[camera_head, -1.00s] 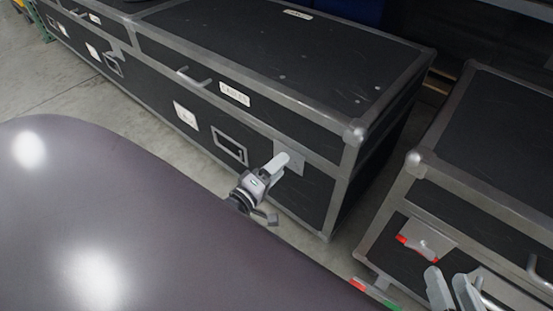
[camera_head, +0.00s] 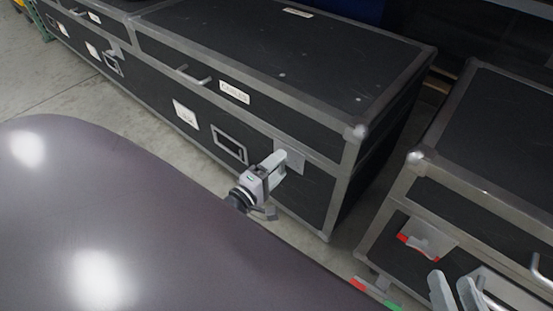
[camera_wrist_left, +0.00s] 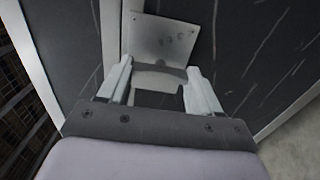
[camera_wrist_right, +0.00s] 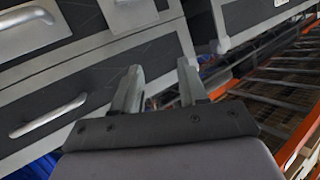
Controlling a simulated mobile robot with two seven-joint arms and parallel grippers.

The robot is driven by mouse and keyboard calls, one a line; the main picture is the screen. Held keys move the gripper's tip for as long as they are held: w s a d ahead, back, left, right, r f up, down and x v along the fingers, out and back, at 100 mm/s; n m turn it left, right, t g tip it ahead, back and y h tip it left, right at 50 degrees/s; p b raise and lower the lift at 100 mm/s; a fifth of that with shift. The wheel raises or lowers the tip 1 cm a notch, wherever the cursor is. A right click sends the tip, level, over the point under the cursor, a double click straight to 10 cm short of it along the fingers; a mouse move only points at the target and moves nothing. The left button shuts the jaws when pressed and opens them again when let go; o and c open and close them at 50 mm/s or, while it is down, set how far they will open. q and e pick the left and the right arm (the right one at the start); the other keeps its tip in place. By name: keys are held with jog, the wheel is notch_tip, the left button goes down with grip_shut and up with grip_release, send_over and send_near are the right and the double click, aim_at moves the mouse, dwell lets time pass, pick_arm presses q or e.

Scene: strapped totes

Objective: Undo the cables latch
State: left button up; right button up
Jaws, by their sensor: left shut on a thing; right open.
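The black case with grey metal edges and a white label reading CABLES (camera_head: 234,92) stands in the middle of the head view. Its latch has a grey metal plate (camera_head: 291,153) near the right end of the front; the left wrist view shows the plate (camera_wrist_left: 160,40) and the curved latch piece (camera_wrist_left: 158,79) below it. My left gripper (camera_head: 283,160) is at this latch, its fingers (camera_wrist_left: 160,88) on either side of the latch piece and shut on it. My right gripper (camera_head: 454,287) is open and empty in front of the right-hand case.
A second case (camera_head: 500,150) stands on the right, with a red-edged latch (camera_head: 426,240) and a bar handle (camera_head: 538,267). A narrow gap separates the cases. The cables case has a recessed handle (camera_head: 229,143) and a bar handle (camera_head: 194,77). My dark base fills the lower left.

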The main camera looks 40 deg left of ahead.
pick_arm(q)
jog(key=o, duration=1.1)
jog(key=shift+c, duration=0.2)
jog(key=shift+s, duration=0.15)
jog(key=s+p, duration=0.2)
jog(key=s, duration=0.5)
jog(key=shift+a, duration=0.2)
pick_arm(e)
jog(key=shift+w+a+m+g, duration=0.15)
jog(key=shift+a+m+g, duration=0.25)
jog(key=shift+a, duration=0.3)
jog(key=shift+r, duration=0.1)
